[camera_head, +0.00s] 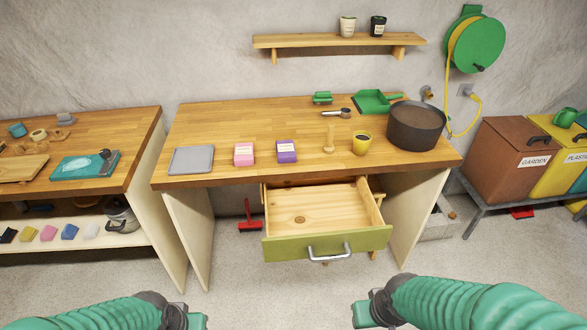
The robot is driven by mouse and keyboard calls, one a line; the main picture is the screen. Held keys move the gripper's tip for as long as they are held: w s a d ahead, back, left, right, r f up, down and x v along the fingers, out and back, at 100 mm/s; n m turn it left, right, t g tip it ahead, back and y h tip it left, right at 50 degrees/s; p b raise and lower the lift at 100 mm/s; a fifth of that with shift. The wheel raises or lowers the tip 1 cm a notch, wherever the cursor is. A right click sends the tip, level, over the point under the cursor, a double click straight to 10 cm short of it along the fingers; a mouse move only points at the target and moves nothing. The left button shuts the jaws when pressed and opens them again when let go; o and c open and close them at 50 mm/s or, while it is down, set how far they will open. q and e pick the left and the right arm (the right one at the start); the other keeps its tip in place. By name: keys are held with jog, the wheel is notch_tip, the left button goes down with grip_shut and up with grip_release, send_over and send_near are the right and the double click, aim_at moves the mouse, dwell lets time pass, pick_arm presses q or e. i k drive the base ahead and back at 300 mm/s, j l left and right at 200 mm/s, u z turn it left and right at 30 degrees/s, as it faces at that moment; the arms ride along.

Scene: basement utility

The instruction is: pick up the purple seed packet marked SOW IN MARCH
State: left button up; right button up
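The label's words are too small to read. My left gripper (197,318) is low at the bottom of the view, left of centre, and only partly in frame. My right gripper (362,312) is low at the bottom, right of centre. Both are in front of the bench and well away from the packets. Neither gripper's finger opening shows clearly.
An open, empty drawer (325,241) with a green front juts out below the bench, under the packets. A grey slab (191,160), wooden peg (330,138), yellow cup (361,143) and dark pot (415,126) stand on the bench. The bench top behind the packets is clear.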

aim_at(286, 152)
jog(key=i+j+u, duration=0.1)
jog(key=i+u, duration=0.4)
jog(key=i, duration=0.45)
